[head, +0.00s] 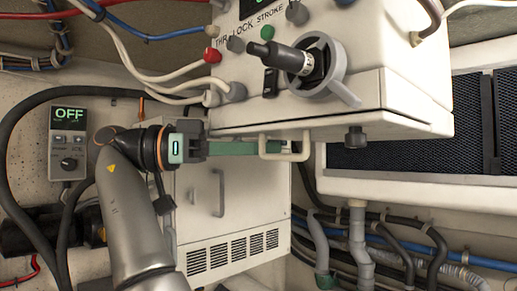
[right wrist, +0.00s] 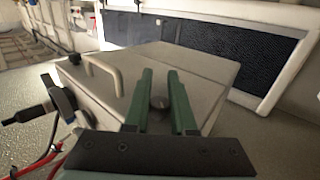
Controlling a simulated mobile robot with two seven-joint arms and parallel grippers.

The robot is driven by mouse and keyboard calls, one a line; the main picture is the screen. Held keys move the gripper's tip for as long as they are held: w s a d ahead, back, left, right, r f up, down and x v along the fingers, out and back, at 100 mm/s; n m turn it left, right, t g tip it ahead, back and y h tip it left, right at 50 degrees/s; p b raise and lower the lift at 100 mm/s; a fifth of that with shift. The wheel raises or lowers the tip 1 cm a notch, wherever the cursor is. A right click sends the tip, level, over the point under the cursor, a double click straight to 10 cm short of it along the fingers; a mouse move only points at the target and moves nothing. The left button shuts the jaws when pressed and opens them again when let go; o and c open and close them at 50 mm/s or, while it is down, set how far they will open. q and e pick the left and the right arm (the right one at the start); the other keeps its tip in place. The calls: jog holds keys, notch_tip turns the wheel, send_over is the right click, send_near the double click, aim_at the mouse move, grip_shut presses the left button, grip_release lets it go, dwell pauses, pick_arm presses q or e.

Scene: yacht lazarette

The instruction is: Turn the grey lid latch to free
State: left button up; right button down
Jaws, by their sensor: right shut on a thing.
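The white box (head: 230,115) hangs at the top, with a beige handle (head: 284,155) at its underside. My left gripper is not in view.
A black-handled lever on a grey ring (head: 318,68) sticks out from the box front. A dark knob (head: 355,138) hangs below the box at the right. Cables and a controller reading OFF (head: 69,138) are at the left. Pipes (head: 357,240) run below the dark mesh panels.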

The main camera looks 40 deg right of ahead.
dwell(0.4)
jog(key=c, duration=0.7)
grip_release()
jog(key=shift+c, duration=0.2)
